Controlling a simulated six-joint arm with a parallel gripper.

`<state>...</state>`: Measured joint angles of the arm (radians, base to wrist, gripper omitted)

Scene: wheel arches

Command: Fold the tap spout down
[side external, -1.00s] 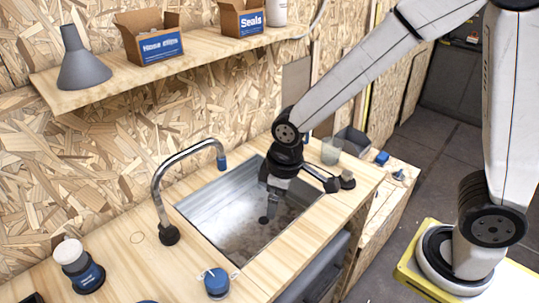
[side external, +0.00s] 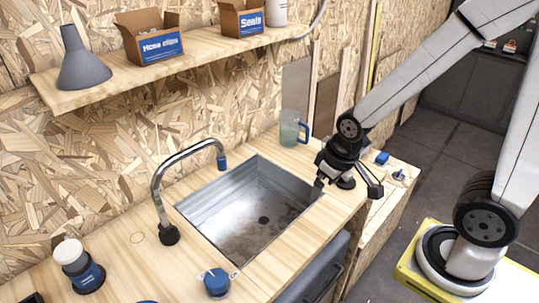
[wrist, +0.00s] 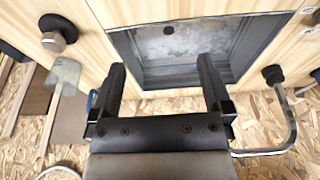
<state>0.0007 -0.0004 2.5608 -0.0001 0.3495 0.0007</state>
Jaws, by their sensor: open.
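The tap spout (side external: 188,154) is a chrome arch standing upright on a black base (side external: 168,235) at the sink's left end. Its blue-tipped end (side external: 222,163) hangs above the sink's back edge. In the wrist view the spout (wrist: 291,130) is at the right, with its black base (wrist: 272,73). My gripper (side external: 320,187) is at the sink's right end in the side view, well apart from the spout. In the wrist view my gripper (wrist: 162,70) is open, with two black fingers spread and nothing between them.
The steel sink (side external: 205,202) is empty and set into the wooden worktop (side external: 130,262). A clear jug (side external: 289,128) with a blue handle stands behind my gripper. A shelf (side external: 105,88) with boxes overhangs the back.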

